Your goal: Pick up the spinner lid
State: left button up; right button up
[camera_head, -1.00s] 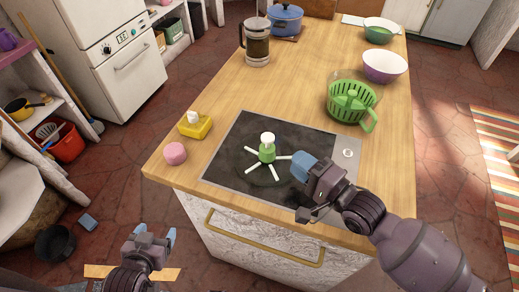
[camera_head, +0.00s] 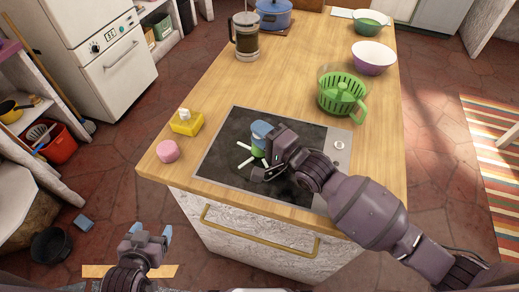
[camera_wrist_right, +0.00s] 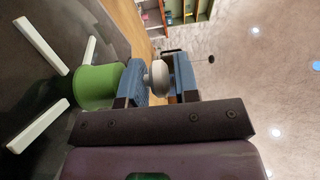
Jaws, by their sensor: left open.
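The spinner lid (camera_head: 258,153) has a green hub, a white knob and white spokes. It sits on the dark cooktop (camera_head: 230,135), and my right gripper (camera_head: 264,138) hides its knob in the head view. In the right wrist view the lid's green hub (camera_wrist_right: 98,88) is at the left, with spokes beyond it. There the blue fingers of my right gripper (camera_wrist_right: 160,80) lie on both sides of the white knob, which fills the gap between them. My left gripper (camera_head: 150,234) is open and empty, low in front of the counter.
A yellow sponge holder (camera_head: 187,124) and a pink round item (camera_head: 167,151) are left of the cooktop. A glass press (camera_head: 246,38) and blue pot (camera_head: 273,14) stand at the back.

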jog(key=shift+a, duration=0.1)
grip_shut()
dwell(0.3)
